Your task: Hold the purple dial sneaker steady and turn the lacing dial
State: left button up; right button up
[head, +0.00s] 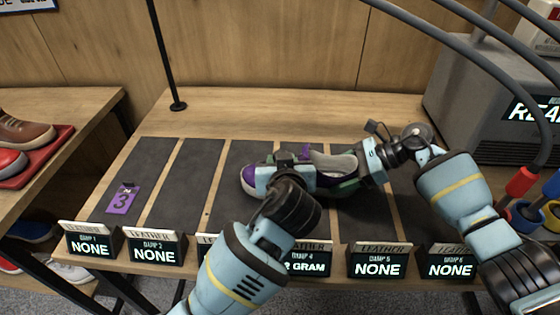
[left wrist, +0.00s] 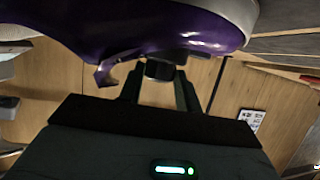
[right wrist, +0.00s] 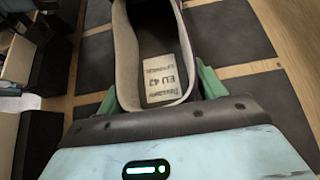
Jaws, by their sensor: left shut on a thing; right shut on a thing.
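The purple dial sneaker (head: 250,181) lies across the dark mats with its purple toe to the left and its heel to the right. My right gripper (head: 350,177) is shut on the heel, with one green finger on each side of the collar. The right wrist view shows the sneaker's insole label (right wrist: 162,78) reading EU 42. My left gripper (head: 290,167) is at the front upper, over the lacing area. In the left wrist view its fingertips close on a small dark lacing dial (left wrist: 160,70) beside the purple upper (left wrist: 150,28). The arm hides part of the sneaker's near side in the head view.
Several lit display signs (head: 378,264) line the bench's front edge. A purple tag marked 3 (head: 122,198) lies on the left mat. A grey machine (head: 465,120) stands at the right. Other shoes (head: 22,132) sit on the left table. The left mats are mostly clear.

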pick_arm(q)
jog(key=shift+d+y, duration=0.2)
jog(key=shift+y, duration=0.1)
pick_arm(e)
jog(key=shift+s+f, duration=0.15)
jog(key=shift+f, duration=0.2)
pick_arm(q)
jog(key=o, duration=1)
jog(key=shift+s, duration=0.1)
jog(key=shift+c, duration=0.2)
jog(key=shift+o, duration=0.2)
pick_arm(e)
jog(key=shift+a, duration=0.15)
pick_arm(q)
jog(key=shift+a+h, duration=0.1)
jog(key=shift+h, duration=0.3)
